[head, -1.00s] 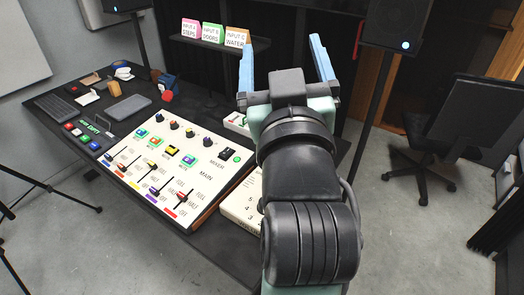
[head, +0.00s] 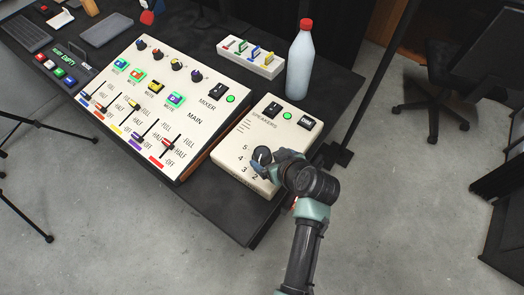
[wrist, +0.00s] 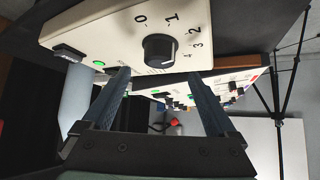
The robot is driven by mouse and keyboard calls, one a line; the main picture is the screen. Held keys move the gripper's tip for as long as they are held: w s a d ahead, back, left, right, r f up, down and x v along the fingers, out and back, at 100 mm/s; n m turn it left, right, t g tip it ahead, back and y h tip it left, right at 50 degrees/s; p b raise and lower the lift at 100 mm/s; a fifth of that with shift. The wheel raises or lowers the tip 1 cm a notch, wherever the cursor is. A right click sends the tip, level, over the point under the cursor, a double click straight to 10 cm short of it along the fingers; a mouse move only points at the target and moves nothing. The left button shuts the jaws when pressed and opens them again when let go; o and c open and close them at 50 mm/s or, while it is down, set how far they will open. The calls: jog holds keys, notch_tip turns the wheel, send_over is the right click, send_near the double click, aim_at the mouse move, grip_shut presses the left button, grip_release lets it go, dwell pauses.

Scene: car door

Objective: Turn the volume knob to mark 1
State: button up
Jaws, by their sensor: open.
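The volume knob (head: 262,155) is a dark round dial on the cream speakers box (head: 250,134). In the wrist view the knob (wrist: 158,50) stands beyond and between my two blue fingers, with marks 0 to 4 around part of it. I cannot surely tell which mark its pointer faces. My gripper (wrist: 158,76) is open, one finger on each side of the knob's line and apparently short of it. In the head view my gripper (head: 259,166) is beside the knob, and my wrist hides marks 0 and 1.
The mixer panel (head: 200,122) with sliders and knobs stands left of the speakers box. A white bottle with a red cap (head: 299,65) and a small tray with colored clips (head: 250,58) stand behind.

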aim_at(263, 153)
jog(key=x, duration=0.7)
jog(key=shift+r+b, duration=0.1)
jog(key=shift+b, duration=0.2)
jog(key=c, duration=1.4)
jog(key=shift+o, duration=0.2)
